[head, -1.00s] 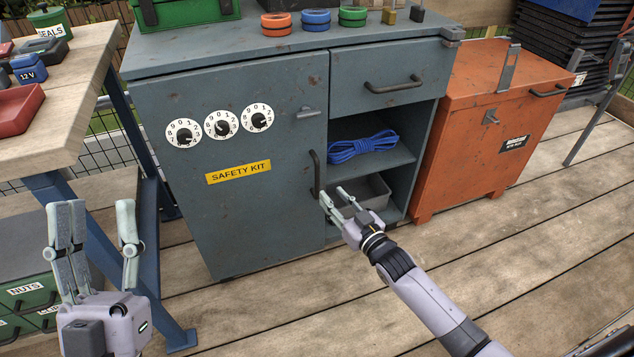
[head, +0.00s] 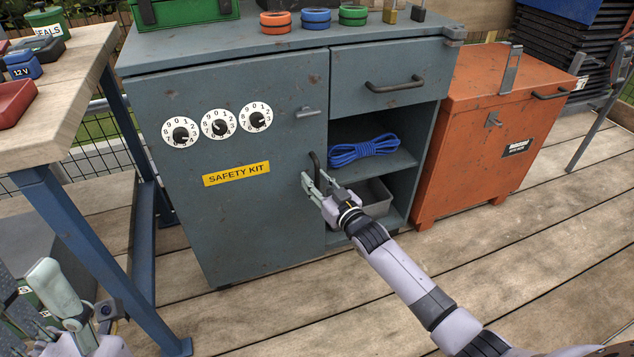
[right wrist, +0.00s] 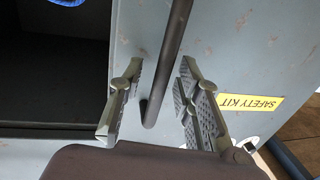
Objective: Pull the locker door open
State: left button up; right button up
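The grey-blue locker door (head: 255,220) stands shut, with a yellow SAFETY KIT label and several dials on it. Its dark vertical handle (head: 316,165) is near the door's right edge. My right gripper (head: 312,180) is at the lower part of the handle. In the right wrist view the handle (right wrist: 165,80) runs between the spread fingers of my right gripper (right wrist: 160,95), with gaps visible on both sides. My left gripper (head: 55,290) is at the lower left, away from the locker and partly cut off by the frame; its finger opening is unclear.
Right of the door are a shut drawer (head: 390,80) and open shelves with blue rope (head: 362,150) and a grey bin (head: 372,192). An orange chest (head: 480,140) stands to the right. A workbench (head: 60,90) stands left. Deck floor in front is clear.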

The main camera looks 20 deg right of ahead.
jog(key=shift+c, duration=0.2)
grip_shut()
dwell(0.6)
